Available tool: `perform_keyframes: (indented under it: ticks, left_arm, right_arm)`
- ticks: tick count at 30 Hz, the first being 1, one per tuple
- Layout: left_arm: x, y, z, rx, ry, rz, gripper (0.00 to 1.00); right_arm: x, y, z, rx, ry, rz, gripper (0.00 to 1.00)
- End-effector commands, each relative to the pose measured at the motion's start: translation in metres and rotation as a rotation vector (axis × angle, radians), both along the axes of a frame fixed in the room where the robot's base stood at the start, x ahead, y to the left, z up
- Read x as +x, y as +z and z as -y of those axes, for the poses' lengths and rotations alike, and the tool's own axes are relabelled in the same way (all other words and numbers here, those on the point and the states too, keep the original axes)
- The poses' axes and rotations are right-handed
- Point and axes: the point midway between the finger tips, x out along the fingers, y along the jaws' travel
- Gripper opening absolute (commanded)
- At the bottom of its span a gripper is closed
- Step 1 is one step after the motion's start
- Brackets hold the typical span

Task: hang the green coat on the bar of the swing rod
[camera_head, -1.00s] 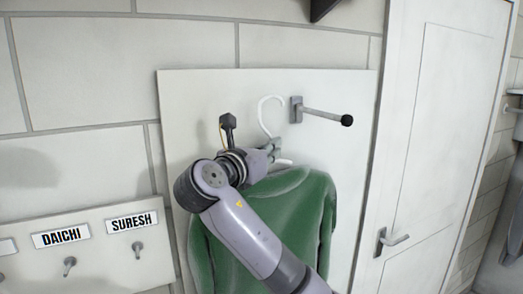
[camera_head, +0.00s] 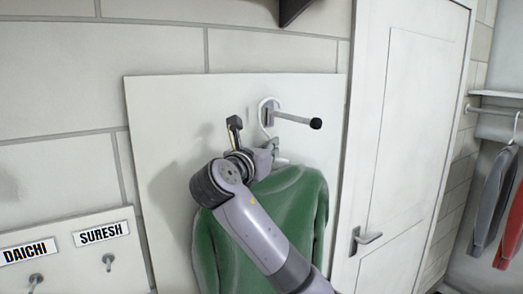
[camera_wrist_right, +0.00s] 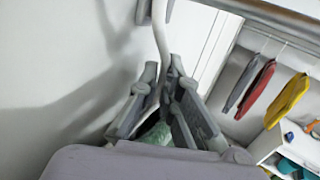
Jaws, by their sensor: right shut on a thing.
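The green coat (camera_head: 290,205) hangs from a white hanger, its hook (camera_head: 262,108) upright above my right gripper (camera_head: 270,150). The gripper is shut on the hanger neck, which also shows between the fingers in the right wrist view (camera_wrist_right: 160,45). A patch of green coat (camera_wrist_right: 155,134) shows below the fingers there. The swing rod's bar (camera_head: 292,117) sticks out from the white wall panel and ends in a black knob (camera_head: 316,124). The hook overlaps the bar's wall end in the head view; I cannot tell if they touch. My left gripper is out of view.
The white panel (camera_head: 180,110) lies behind the coat. A white door (camera_head: 410,150) with a handle (camera_head: 368,237) is to the right. Name-labelled hooks (camera_head: 108,260) are at lower left. Other garments (camera_wrist_right: 288,100) hang at the right of the wrist view.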

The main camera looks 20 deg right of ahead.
Motion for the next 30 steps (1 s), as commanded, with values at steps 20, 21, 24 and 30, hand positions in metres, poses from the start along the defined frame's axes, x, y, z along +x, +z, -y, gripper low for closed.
perform_keyframes:
  ticks: [20,21,24,30]
  left_arm:
    - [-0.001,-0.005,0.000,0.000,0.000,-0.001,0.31]
    - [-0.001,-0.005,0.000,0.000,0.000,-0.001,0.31]
    - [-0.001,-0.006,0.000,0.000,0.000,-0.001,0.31]
    - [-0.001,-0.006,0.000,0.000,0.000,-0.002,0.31]
  right_arm:
    - [0.003,-0.016,0.022,-0.003,0.001,0.005,0.00]
    - [0.002,-0.017,0.022,-0.003,0.001,0.005,0.00]
    - [0.002,-0.018,0.022,-0.004,0.001,0.006,0.00]
    - [0.002,-0.018,0.022,-0.003,0.001,0.007,0.00]
